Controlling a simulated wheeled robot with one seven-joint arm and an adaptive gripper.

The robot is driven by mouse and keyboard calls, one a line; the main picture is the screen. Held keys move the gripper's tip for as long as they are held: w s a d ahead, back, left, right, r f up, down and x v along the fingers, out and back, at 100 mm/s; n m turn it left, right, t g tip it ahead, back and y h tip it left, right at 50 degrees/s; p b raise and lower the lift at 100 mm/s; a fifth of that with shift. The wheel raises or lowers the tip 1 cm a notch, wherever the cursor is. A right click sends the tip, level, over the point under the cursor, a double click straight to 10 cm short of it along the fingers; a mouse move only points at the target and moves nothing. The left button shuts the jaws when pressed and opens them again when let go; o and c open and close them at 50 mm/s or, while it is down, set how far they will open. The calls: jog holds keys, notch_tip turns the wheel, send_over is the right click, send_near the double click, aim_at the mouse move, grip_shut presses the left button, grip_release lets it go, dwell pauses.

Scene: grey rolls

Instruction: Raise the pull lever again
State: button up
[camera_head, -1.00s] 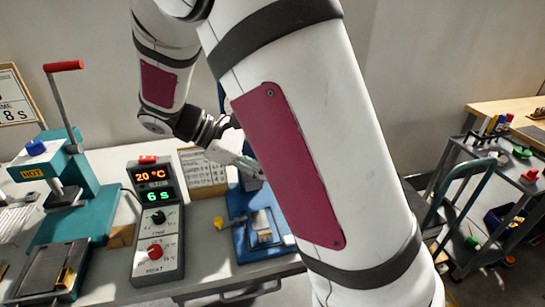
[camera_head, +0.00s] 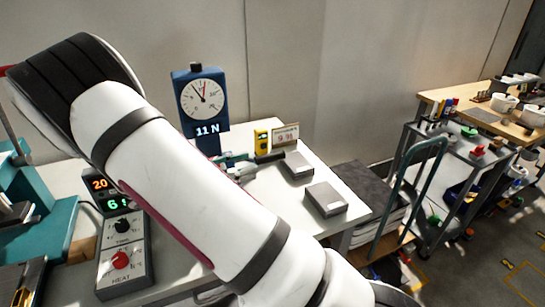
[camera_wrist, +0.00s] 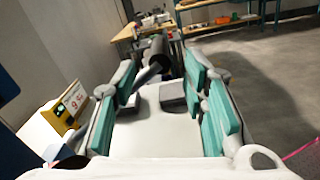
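A dark cylindrical grip (camera_head: 268,157), which looks like the pull lever's handle, sticks out to the right beside the blue force gauge (camera_head: 203,105) in the head view. The gauge's display reads 11 N. My gripper (camera_head: 240,165) is just left of the grip, its lower part partly hidden by my arm. In the wrist view my gripper (camera_wrist: 160,75) is open, with teal pads on both sides. The dark grip (camera_wrist: 155,58) shows between or just beyond the fingertips, apart from the right pads. I cannot tell whether it touches the left finger. The lever's base is hidden.
Two grey blocks (camera_head: 298,165) (camera_head: 326,200) lie on the white bench right of the grip. A yellow device (camera_head: 262,142) and a small sign (camera_head: 285,135) stand behind. The heater control box (camera_head: 122,250) is left. A cart (camera_head: 465,165) stands right of the bench.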

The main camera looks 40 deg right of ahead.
aim_at(271, 157)
jog(key=p+x, duration=0.1)
jog(key=x, duration=0.7)
grip_shut()
